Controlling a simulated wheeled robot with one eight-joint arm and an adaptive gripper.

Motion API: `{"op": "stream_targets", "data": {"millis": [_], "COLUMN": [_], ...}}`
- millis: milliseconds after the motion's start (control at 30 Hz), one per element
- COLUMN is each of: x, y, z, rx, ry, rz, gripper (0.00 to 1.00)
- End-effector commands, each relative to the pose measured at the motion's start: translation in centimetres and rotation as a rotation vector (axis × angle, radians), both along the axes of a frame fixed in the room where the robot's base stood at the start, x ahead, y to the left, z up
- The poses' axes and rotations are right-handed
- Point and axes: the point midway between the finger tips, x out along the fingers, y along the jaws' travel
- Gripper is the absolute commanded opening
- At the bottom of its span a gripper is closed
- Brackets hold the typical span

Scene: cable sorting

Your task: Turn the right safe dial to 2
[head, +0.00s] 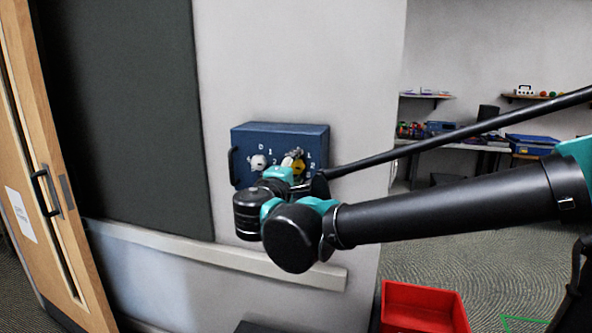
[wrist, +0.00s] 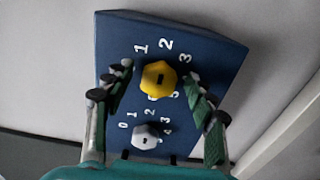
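The blue safe (head: 310,137) is fixed on the wall, with a white left dial (head: 259,162) and a yellow right dial (head: 299,169). In the wrist view the yellow dial (wrist: 159,77) has white numbers around it; 1, 2 and 3 are readable. A small dark mark shows on its face, but I cannot tell which number it points at. The white dial (wrist: 146,136) is nearer my palm. My gripper (wrist: 158,75) is open, one finger on each side of the yellow dial, with visible gaps. In the head view my gripper (head: 294,158) partly covers the dial.
A dark board (head: 130,110) and a pale ledge (head: 200,250) are on the wall left of and below the safe. A wooden door (head: 45,190) stands far left. A red bin (head: 425,308) is low on the right. Shelves with objects are behind.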

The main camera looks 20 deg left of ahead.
Motion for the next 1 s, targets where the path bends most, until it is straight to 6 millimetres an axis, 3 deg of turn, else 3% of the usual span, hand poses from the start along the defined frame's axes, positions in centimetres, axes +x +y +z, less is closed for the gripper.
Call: {"op": "stream_targets", "data": {"millis": [200, 333, 700, 1000], "x": [-0.2, -1.3, -8.2, -11.6], "y": [0.0, 0.1, 0.1, 0.0], "z": [0.0, 0.0, 0.0, 0.0], "rx": [0.0, 0.0, 0.0, 0.0], "ry": [0.0, 0.0, 0.0, 0.0], "rz": [0.001, 0.003, 0.005, 0.002], "gripper": [0.56, 0.56, 0.56, 0.56]}}
